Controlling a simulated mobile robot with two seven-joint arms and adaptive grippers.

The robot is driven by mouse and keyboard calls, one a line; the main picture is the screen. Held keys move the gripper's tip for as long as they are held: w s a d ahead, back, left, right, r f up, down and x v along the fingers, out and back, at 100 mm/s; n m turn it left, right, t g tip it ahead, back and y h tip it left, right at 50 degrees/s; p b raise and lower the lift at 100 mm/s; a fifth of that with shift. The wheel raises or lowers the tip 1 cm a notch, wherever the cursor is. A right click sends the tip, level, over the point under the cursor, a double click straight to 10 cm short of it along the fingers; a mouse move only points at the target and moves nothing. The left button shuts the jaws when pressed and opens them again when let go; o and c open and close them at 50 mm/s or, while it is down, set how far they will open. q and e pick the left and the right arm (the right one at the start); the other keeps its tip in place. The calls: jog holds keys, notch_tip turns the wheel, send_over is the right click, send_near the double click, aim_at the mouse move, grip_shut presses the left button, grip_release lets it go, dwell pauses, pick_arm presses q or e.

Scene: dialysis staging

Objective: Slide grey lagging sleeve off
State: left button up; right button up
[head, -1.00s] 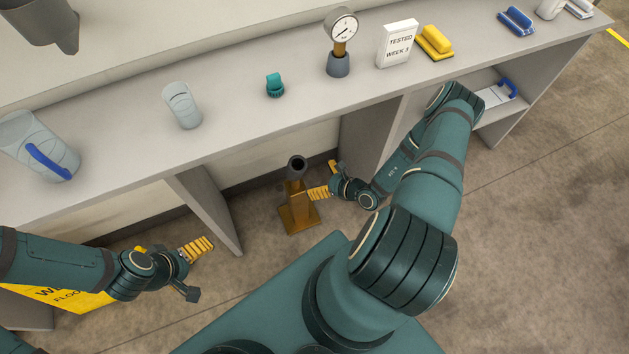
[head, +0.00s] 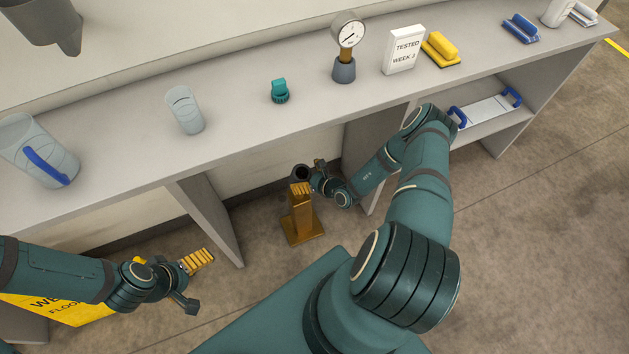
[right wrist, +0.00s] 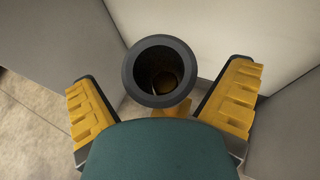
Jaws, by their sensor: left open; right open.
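The grey lagging sleeve (head: 299,171) is a dark hollow tube, upright on a brass-coloured stand (head: 302,231) on the floor under the counter. In the right wrist view the sleeve's round rim (right wrist: 131,78) faces the camera, with something brass-coloured down inside its bore. My right gripper (head: 306,179) is open at the sleeve's upper part. Its yellow-padded fingers (right wrist: 160,92) stand on either side of the tube, with gaps visible. The sleeve's lower part is hidden behind a finger. My left gripper (head: 199,283) is open and empty, low at the left, away from the stand.
The counter's upright panels (head: 208,220) stand left and right of the sleeve. On the counter are a teal fitting (head: 280,91), a pressure gauge (head: 344,69), a clear cup (head: 185,110) and a jug (head: 38,150). A yellow floor sign (head: 60,312) is behind my left arm.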

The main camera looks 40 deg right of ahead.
pick_arm(q)
jog(key=shift+f, duration=0.35)
pick_arm(e)
jog(key=shift+x, duration=1.35)
jog(key=c, duration=1.2)
jog(key=shift+r+p, duration=1.3)
jog(key=shift+r, duration=0.25)
jog(key=shift+c, duration=0.3)
jog(key=shift+r+p, duration=1.1)
jog(key=shift+r, duration=0.05)
pick_arm(q)
notch_tip(320, 180, up, 15)
jog(key=w+p, duration=0.1)
jog(key=p, duration=0.8)
jog(key=shift+w+a+t, duration=0.25)
jog(key=shift+t, duration=0.05)
pick_arm(e)
notch_tip(320, 180, up, 10)
send_over(299, 168)
jog(key=s, duration=0.1)
jog(key=shift+a+r, duration=0.1)
jog(key=shift+a, duration=0.25)
